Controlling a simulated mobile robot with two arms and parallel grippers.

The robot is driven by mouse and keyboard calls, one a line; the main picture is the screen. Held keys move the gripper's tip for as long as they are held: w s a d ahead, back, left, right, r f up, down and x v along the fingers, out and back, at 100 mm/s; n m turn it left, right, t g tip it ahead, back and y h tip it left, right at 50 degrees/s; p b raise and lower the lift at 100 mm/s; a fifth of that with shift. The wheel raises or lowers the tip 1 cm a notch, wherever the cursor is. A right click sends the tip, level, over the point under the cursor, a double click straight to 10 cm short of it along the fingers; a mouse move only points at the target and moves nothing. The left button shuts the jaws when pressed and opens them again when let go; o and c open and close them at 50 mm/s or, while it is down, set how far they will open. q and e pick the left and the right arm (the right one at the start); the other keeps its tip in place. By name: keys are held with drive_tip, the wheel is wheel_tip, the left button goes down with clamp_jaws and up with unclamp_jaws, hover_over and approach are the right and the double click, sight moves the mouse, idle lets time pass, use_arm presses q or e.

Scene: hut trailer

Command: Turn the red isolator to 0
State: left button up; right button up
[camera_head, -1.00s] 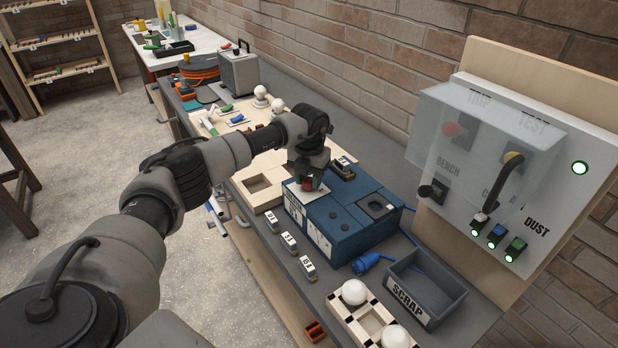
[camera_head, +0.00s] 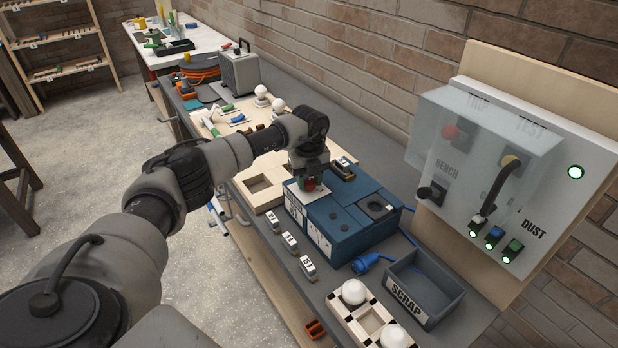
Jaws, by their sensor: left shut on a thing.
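The red isolator (camera_head: 310,185) is a small red knob on a pale plate on top of the blue box (camera_head: 345,235), near its back left corner. My left gripper (camera_head: 309,180) comes down over it from above and is shut on it. The fingers hide most of the knob, so I cannot read its position or the 0 mark. My right gripper does not show.
A grey SCRAP bin (camera_head: 425,290), a blue plug (camera_head: 365,263) and a wooden tray with white balls (camera_head: 353,292) lie right of the box. Several small labelled blocks (camera_head: 290,242) line the front edge. A wall panel (camera_head: 540,150) with a clear cover stands at right.

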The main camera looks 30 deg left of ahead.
sight(309, 180)
use_arm(q)
drive_tip(key=shift+w+a+r+n, duration=0.1)
drive_tip(key=shift+r+n, duration=0.05)
drive_tip(key=shift+n, duration=0.15)
drive_tip(key=o, duration=0.9)
drive_tip(key=shift+o, duration=0.2)
wheel_tip(309, 180, up, 11)
drive_tip(key=b, duration=0.3)
drive_tip(key=shift+f, duration=0.25)
